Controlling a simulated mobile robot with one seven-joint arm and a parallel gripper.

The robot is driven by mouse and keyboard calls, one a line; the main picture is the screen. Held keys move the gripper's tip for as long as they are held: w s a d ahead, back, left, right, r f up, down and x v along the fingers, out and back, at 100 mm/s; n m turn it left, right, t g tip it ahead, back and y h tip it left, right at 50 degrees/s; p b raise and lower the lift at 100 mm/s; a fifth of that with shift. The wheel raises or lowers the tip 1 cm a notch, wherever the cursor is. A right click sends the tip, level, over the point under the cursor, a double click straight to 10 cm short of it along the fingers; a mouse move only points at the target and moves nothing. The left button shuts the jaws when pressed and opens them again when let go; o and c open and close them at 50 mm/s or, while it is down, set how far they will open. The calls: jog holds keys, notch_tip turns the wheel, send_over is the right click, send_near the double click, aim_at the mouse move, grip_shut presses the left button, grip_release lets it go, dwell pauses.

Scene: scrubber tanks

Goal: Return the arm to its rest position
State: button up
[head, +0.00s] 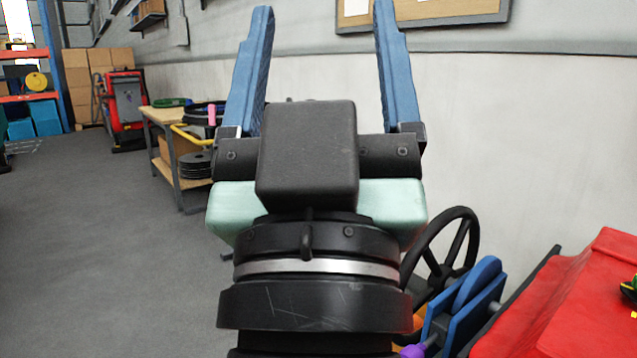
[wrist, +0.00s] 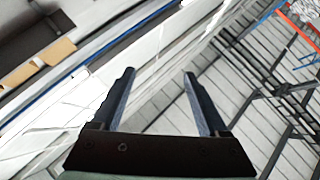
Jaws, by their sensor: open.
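My gripper (head: 322,70) stands upright in the middle of the head view, close to the camera. Its two blue fingers are spread wide and point up, with nothing between them but the pale wall. The wrist view also shows my gripper (wrist: 160,85), open and empty, with the roof structure and upper wall behind it. My arm below the wrist is mostly out of the head view.
A red machine top (head: 580,305) and a black steering wheel (head: 442,245) stand at lower right, close to my arm. A workbench (head: 165,140) holds tools at left. Cardboard boxes (head: 98,62) and a red machine (head: 125,110) stand farther back. The grey floor (head: 90,250) at left is clear.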

notch_tip(320, 180, up, 38)
jog(key=s+y+p, duration=0.1)
jog(key=s+p, duration=0.1)
jog(key=p, duration=3.4)
jog(key=shift+a+f+t, duration=0.15)
jog(key=shift+f+t, duration=0.1)
jog(key=shift+t, duration=0.15)
